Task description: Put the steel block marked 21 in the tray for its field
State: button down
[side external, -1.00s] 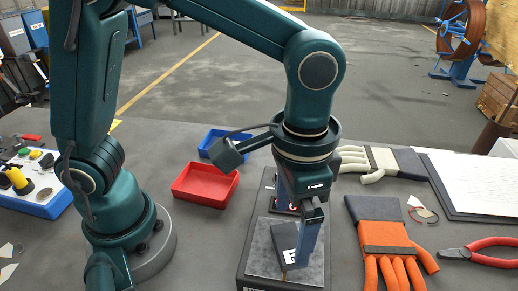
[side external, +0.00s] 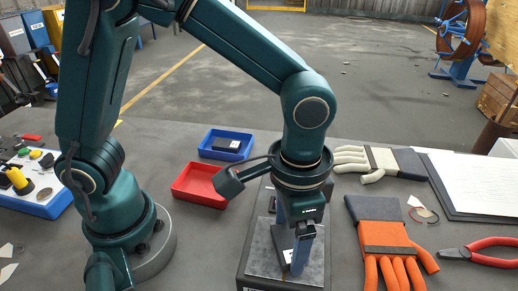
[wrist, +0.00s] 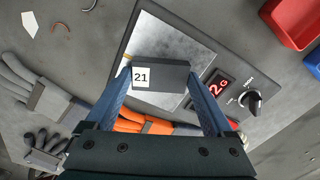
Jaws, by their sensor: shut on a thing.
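The steel block marked 21 (wrist: 170,75) is dark grey with a white label reading 21. In the wrist view it lies across between the two blue fingers of my gripper (wrist: 160,80), which is shut on it. In the side view my gripper (side external: 291,247) points down over the grey plate of a black device (side external: 262,262), with the block mostly hidden between the fingers. I cannot tell whether the block touches the plate. A red tray (side external: 183,195) looks empty. A blue tray (side external: 240,156) behind it holds a dark block with a white label.
The device has a red lit display (wrist: 217,83) and a black knob (wrist: 250,100). An orange glove (side external: 380,238), a pale glove (side external: 380,160) and red-handled pliers (side external: 490,252) lie to the right. A blue-based control panel (side external: 30,185) stands at left.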

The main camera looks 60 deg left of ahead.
jog(key=shift+r, duration=0.1)
jog(key=shift+r, duration=0.55)
jog(key=r, duration=0.3)
jog(key=shift+w+a+r, duration=0.15)
jog(key=shift+a+r, duration=0.1)
jog(key=shift+a, duration=0.15)
jog(key=w+a+r, duration=0.2)
jog(key=a+r, duration=0.4)
jog(key=a, duration=0.4)
jog(key=n, duration=1.3)
send_near(207, 188)
jog(key=shift+f, duration=3.2)
jog(key=shift+f, duration=0.2)
